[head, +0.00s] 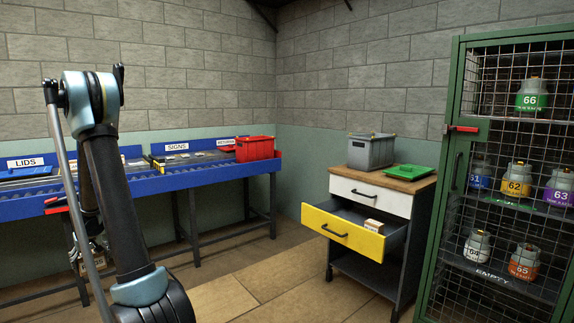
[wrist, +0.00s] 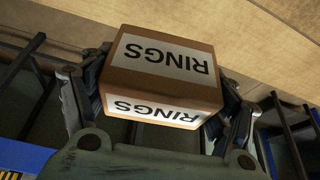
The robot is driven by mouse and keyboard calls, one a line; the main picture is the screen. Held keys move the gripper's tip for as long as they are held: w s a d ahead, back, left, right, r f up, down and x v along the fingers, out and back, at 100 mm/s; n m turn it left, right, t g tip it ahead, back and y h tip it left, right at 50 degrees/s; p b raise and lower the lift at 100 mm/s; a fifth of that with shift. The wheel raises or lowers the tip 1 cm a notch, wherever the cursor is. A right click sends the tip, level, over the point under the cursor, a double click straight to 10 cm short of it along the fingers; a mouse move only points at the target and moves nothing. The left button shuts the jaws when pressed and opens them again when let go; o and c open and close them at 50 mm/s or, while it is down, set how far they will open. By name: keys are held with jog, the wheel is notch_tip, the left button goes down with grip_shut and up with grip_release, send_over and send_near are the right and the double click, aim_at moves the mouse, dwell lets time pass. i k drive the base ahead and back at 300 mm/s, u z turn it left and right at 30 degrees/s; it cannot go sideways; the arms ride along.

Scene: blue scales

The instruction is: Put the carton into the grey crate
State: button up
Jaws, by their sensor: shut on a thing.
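A brown carton (wrist: 165,70) with white RINGS labels fills the middle of the wrist view. My gripper (wrist: 158,95) is shut on it, with a finger against each side. In the head view my gripper (head: 88,255) is low at the left beside the blue bench, largely hidden by my arm, and the carton cannot be made out clearly there. The grey crate (head: 371,152) stands upright on the wooden top of the drawer cabinet, right of centre and well away from my gripper. Its inside is mostly hidden.
A green tray (head: 408,171) lies beside the crate. The yellow drawer (head: 342,232) is pulled out and holds a small box (head: 374,226). A red crate (head: 255,148) stands on the blue bench (head: 200,174). A green wire cage (head: 452,180) with gas cylinders is at right. Floor between bench and cabinet is clear.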

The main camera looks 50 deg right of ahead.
aim_at(361, 167)
jog(key=z, duration=0.05)
jog(key=k, duration=1.5)
jog(key=z, duration=2.3)
jog(key=i, duration=1)
